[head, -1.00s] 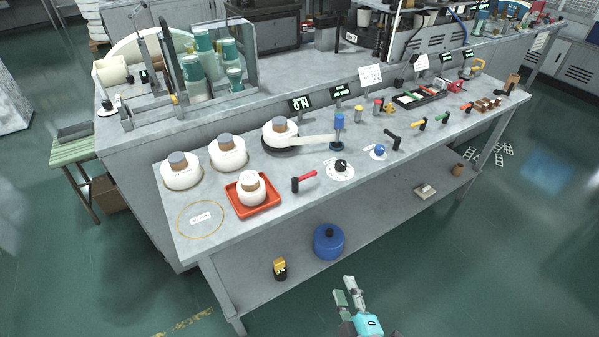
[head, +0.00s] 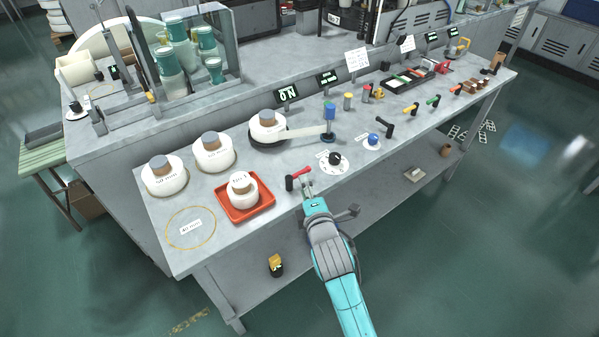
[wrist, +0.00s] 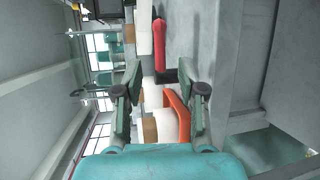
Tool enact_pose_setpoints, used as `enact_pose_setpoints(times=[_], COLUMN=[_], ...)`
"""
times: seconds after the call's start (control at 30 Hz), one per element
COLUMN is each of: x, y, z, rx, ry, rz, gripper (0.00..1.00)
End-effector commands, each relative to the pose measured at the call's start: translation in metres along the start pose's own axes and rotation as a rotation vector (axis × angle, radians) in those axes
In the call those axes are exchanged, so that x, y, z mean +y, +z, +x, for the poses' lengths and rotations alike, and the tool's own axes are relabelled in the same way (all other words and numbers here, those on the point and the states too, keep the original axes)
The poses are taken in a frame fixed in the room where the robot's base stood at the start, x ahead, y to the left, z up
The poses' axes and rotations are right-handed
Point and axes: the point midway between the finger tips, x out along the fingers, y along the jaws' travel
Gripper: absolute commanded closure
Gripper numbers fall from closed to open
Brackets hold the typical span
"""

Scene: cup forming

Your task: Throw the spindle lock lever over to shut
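A lever with a red handle (head: 303,172) and a black pivot post (head: 290,183) stands at the front edge of the bench, right of the red tray. I take it for the spindle lock lever; I can read no label on it. Its handle points right and slightly back from the post. In the wrist view the red handle (wrist: 159,44) shows ahead, beyond the fingertips. My gripper (head: 307,189) is just in front of the handle. In the wrist view its two fingers (wrist: 160,88) are spread apart with nothing held. Contact with the lever cannot be told.
A red tray (head: 223,203) holding a white roll stands left of the lever. A black dial (head: 335,158), a blue knob (head: 373,140) and a black lever (head: 386,126) stand to the right.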

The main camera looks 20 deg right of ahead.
Motion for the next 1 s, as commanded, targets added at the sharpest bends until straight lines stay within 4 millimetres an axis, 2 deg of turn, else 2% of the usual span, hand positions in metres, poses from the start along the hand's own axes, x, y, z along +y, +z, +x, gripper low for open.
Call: enact_pose_setpoints(times=[0.2,0.4,0.57,0.83,1.0], x=[0.001,0.0,0.0,0.0,0.0], y=[0.0,0.0,0.0,0.0,0.0], z=[0.04,0.063,0.07,0.071,0.071], rx=[0.0,0.0,0.0,0.001,0.001], ry=[0.0,0.0,0.0,0.0,0.0], rz=[0.002,0.002,0.002,0.002,0.002], gripper=[0.6,0.6,0.6,0.6,1.0])
